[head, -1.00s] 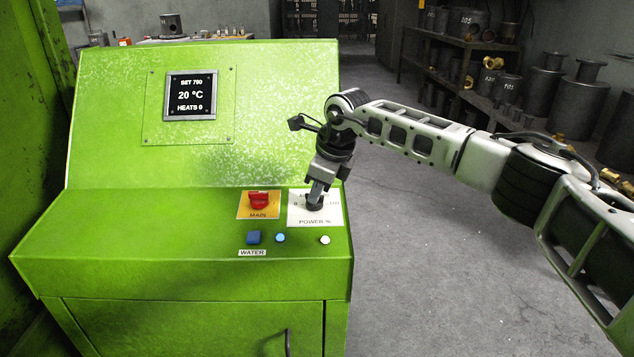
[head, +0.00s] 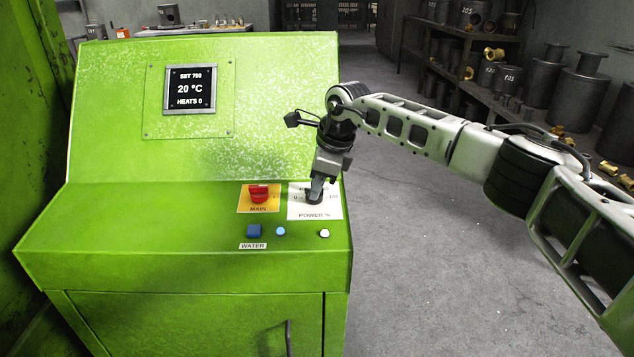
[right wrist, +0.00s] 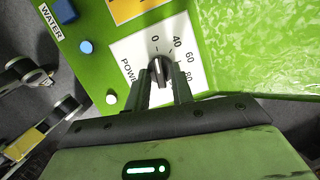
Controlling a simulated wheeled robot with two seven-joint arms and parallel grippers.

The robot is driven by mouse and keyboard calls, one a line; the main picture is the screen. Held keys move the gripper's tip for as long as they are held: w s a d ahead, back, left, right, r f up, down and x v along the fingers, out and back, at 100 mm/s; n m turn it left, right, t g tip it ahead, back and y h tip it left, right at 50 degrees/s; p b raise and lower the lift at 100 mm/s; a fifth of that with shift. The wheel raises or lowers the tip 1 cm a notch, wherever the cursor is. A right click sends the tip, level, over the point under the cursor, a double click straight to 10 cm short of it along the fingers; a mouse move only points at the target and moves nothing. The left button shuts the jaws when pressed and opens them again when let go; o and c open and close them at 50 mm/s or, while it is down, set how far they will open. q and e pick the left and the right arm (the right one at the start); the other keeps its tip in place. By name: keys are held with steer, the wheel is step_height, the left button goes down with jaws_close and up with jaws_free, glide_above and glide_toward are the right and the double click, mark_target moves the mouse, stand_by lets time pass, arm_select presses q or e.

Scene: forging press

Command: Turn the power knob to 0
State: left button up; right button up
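The power knob (head: 314,196) is a black dial on a white plate marked POWER % (head: 314,215), on the green console's flat top. In the right wrist view, the knob (right wrist: 160,68) has its pale mark turned up toward the 0. The printed 40, 60 and 80 run down its right side. My right gripper (head: 316,188) points down at the knob. Its two fingers (right wrist: 161,80) stand on either side of the knob's grip, with a small gap showing between them and the grip.
A red main switch (head: 259,193) on a yellow plate is just left of the knob. A blue water button (head: 254,231), a light blue lamp (head: 281,231) and a white button (head: 324,233) sit in front. A display (head: 190,90) reads 20 °C. Shelves (head: 460,60) stand right.

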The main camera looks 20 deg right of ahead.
steer(key=shift+o, duration=0.3)
steer(key=shift+r, duration=0.1)
steer(key=p+v, duration=0.1)
steer(key=v, duration=1.4)
steer(key=shift+s+r, duration=0.15)
steer(key=shift+r, duration=0.2)
